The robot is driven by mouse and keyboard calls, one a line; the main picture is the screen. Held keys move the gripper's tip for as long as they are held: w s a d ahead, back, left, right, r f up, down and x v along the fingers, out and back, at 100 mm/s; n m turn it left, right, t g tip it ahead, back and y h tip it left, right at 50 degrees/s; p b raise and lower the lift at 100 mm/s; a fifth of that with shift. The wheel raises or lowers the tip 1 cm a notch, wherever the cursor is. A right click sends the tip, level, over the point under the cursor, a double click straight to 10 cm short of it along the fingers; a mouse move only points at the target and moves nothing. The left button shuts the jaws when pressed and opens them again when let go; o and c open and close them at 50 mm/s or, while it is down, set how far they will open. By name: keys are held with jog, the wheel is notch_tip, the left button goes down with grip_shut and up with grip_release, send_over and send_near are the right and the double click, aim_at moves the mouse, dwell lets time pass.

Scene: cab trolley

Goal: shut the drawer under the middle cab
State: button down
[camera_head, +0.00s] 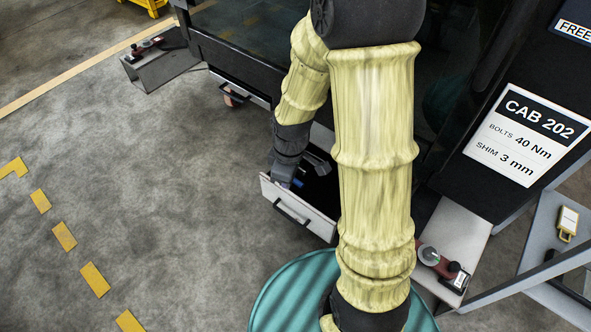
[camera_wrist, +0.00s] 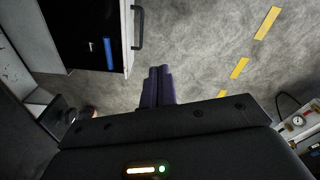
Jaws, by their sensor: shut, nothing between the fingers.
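The drawer (camera_head: 298,211) under the middle cab stands open, its white front and black handle (camera_head: 292,211) facing the lower left in the head view. Its dark inside holds a small blue thing, clearer in the wrist view (camera_wrist: 109,53). The drawer front also shows in the wrist view (camera_wrist: 128,40), at upper left. My gripper (camera_head: 283,183) is at the drawer's left end in the head view. In the wrist view its purple fingers (camera_wrist: 158,73) are together and empty, just right of the front's near end. I cannot tell whether they touch it. My arm hides the drawer's right side.
A grey step (camera_head: 160,65) with small things on it stands at upper left. Another handle (camera_head: 232,95) is on the cab's lower edge nearby. At right are a step with a gauge (camera_head: 428,256) and a CAB 202 sign (camera_head: 527,135). The floor at left is clear.

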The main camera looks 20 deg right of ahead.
jog(key=r+m, duration=0.1)
jog(key=s+d+r+m, duration=0.1)
jog(key=r+m, duration=0.1)
jog(key=s+r+m+t, duration=0.1)
jog(key=shift+d+r+m, duration=0.25)
jog(key=shift+d+m, duration=0.05)
